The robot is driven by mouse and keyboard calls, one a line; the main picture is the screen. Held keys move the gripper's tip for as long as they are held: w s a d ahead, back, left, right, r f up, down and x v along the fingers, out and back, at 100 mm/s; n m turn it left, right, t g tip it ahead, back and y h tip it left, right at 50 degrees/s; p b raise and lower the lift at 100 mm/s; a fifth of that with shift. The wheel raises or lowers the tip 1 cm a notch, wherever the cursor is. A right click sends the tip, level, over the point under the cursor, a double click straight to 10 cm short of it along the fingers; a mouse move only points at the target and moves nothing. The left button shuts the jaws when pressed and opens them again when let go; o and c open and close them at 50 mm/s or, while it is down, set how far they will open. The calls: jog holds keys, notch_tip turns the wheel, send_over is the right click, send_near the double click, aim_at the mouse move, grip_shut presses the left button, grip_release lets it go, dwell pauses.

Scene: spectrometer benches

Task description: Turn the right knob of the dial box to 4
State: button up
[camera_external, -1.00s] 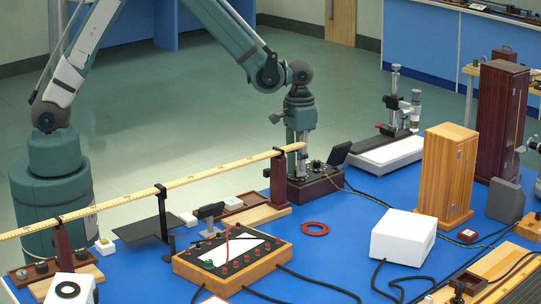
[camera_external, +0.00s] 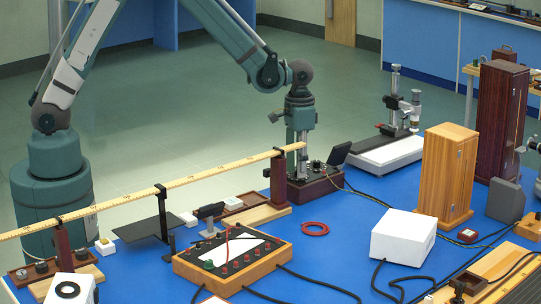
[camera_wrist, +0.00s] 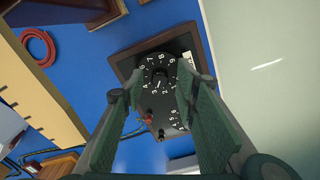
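The dial box (camera_external: 318,188) is a dark red-brown box with a black top, at the back middle of the blue bench. In the wrist view its black panel (camera_wrist: 177,46) shows one dial with white numbers around a dark knob (camera_wrist: 160,77). A second numbered dial (camera_wrist: 175,113) is partly hidden by a finger. My gripper (camera_wrist: 160,84) is open, its two green fingers apart over the panel with the first knob showing between them. In the external view my gripper (camera_external: 301,168) points down at the box's left part. I cannot read the knob settings surely.
A long wooden rule (camera_external: 130,197) on posts runs close to my gripper's left. A black lamp-like part (camera_external: 339,152) stands right of the box. A red cable coil (camera_external: 315,229), a white box (camera_external: 403,236) and a wooden cabinet (camera_external: 447,175) stand nearby. Blue bench shows between them.

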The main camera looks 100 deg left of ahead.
notch_tip(320, 180, up, 12)
dwell(1.0)
jog(key=shift+r, duration=0.1)
jog(key=shift+r, duration=2.3)
notch_tip(320, 180, down, 9)
jog(key=n+p, duration=0.4)
jog(key=p, duration=0.1)
jog(key=shift+f, duration=0.2)
